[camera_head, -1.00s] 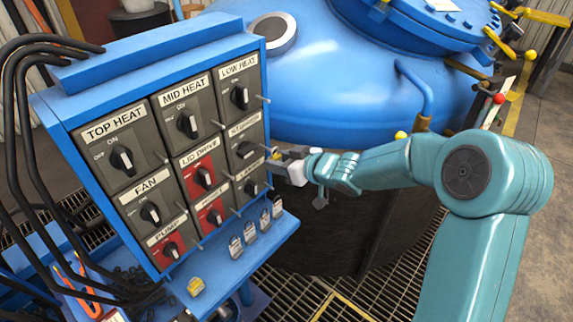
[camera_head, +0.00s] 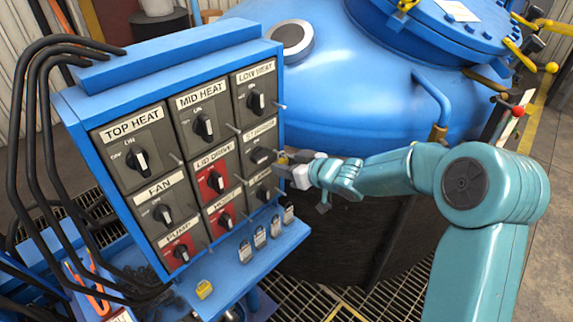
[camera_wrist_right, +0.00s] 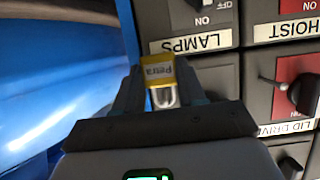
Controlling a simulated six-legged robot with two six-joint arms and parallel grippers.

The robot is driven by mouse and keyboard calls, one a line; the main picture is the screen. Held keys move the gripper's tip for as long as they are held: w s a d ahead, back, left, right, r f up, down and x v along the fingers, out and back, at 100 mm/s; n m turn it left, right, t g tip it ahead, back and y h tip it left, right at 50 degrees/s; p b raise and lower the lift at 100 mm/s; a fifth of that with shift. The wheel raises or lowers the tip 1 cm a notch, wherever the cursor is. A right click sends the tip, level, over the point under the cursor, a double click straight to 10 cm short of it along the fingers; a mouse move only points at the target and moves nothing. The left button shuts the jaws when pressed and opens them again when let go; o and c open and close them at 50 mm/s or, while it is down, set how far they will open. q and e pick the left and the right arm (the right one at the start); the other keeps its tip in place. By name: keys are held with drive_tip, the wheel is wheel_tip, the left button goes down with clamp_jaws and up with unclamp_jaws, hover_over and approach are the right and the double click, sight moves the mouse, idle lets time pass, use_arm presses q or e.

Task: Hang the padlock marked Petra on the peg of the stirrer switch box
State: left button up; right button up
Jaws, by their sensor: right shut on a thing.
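My right gripper (camera_head: 282,160) is at the right edge of the switch panel, beside the stirrer switch box (camera_head: 259,156). It is shut on the padlock marked Petra, which shows in the right wrist view (camera_wrist_right: 159,72) as a yellow body with a white label and a silver shackle. The label reads upside down there. In the head view the padlock is mostly hidden at the fingertips. The stirrer box is grey with a black knob; I cannot make out its peg clearly beside the gripper. My left gripper is not in view.
The lamps box (camera_wrist_right: 205,20) is close to the padlock in the wrist view; the red lid drive box (camera_head: 211,180) is left of the stirrer box. Thin pegs stick out from the boxes. A blue shelf (camera_head: 225,285) below holds several padlocks.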

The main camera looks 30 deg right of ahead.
drive_tip(key=o, duration=1.2)
drive_tip(key=shift+c, duration=0.2)
